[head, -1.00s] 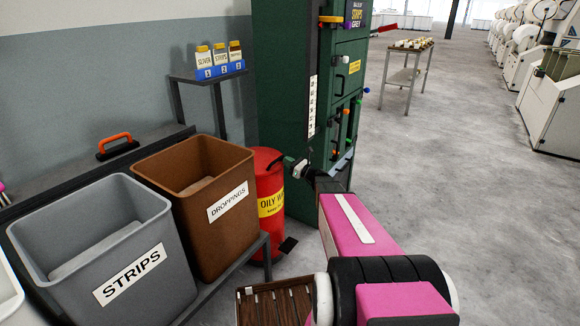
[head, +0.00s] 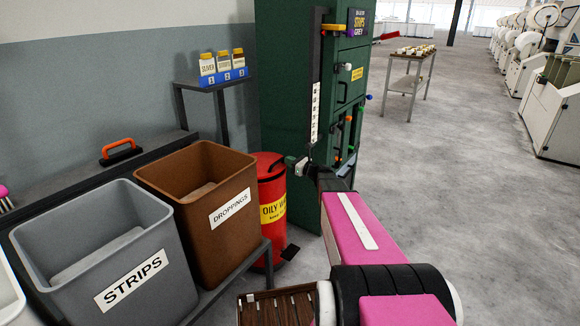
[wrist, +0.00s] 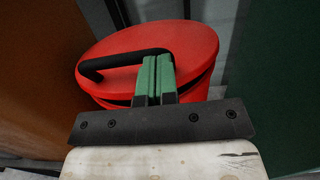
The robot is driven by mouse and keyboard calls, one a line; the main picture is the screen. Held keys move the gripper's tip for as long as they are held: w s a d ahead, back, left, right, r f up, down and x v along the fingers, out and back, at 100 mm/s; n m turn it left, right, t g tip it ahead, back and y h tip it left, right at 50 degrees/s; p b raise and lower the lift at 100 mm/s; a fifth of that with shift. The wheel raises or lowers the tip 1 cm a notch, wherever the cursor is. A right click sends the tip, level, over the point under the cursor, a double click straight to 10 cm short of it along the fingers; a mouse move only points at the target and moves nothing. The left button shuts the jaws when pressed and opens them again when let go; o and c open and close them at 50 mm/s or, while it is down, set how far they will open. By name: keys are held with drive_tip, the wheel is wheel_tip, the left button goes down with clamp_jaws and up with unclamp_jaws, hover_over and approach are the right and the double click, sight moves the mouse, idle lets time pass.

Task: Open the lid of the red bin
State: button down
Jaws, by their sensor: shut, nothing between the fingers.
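The red bin (head: 272,195) stands on the floor between the brown bin and the green cabinet, with a yellow "OILY WA…" label facing out. Its round red lid (wrist: 195,50) fills the middle of the wrist view and carries a black bar handle (wrist: 125,62). A dark line shows under the lid's near edge; I cannot tell whether the lid is slightly raised. My gripper (wrist: 152,75) has its green fingers together, with nothing between them. The fingertips overlap the handle's right end in the wrist view; contact is unclear. In the head view my gripper (head: 290,161) is at the lid's right side.
The brown droppings bin (head: 185,225) and grey strips bin (head: 110,240) stand left on a dark rack. The green cabinet (head: 285,110) rises close on the right. Open floor lies to the right.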

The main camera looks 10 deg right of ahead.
drive_tip(key=w+a+r+g+h, duration=0.2)
drive_tip(key=w+a+r, duration=0.1)
drive_tip(key=r, duration=0.4)
drive_tip(key=w+a+r+g+h, duration=0.2)
drive_tip(key=r, duration=0.5)
drive_tip(key=w+a+r+g+h, duration=0.4)
drive_tip(key=w+a+r, duration=0.4)
drive_tip(key=w+a, duration=0.3)
